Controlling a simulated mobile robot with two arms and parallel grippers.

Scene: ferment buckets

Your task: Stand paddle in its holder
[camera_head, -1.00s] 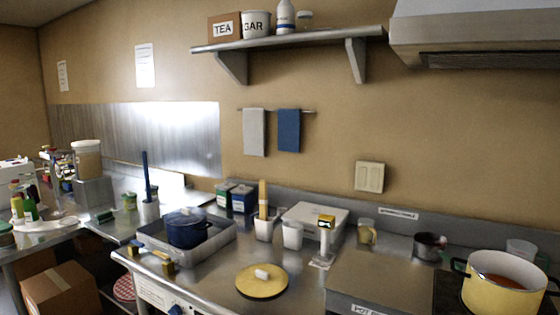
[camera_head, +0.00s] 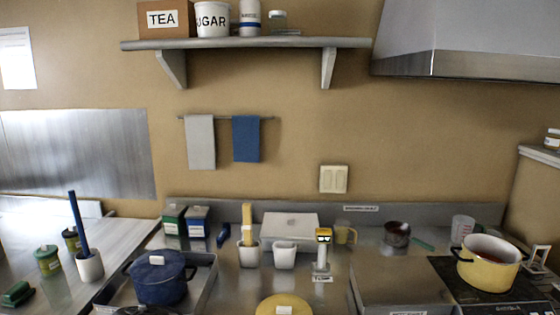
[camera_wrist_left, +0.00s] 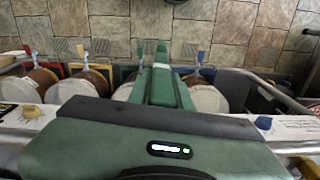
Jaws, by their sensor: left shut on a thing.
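In the head view a blue stick (camera_head: 79,222) leans in a white pot (camera_head: 89,266) on the left table. A flat wooden piece (camera_head: 247,223) stands in a white container (camera_head: 249,254) on the steel counter. An open white container (camera_head: 284,254) stands right of it. I cannot tell which of these, if any, is the task's paddle or holder. In the left wrist view my left gripper (camera_wrist_left: 161,52) is green, its fingers close together. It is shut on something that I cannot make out. My right gripper is in no view.
The wrist view shows several buckets with taps (camera_wrist_left: 203,98) in a row and brown tiles (camera_wrist_left: 110,28). On the counter stand a blue pot (camera_head: 160,280), a yellow lid (camera_head: 283,306) and a yellow pot (camera_head: 490,268) on a dark hob. A shelf (camera_head: 250,44) hangs above.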

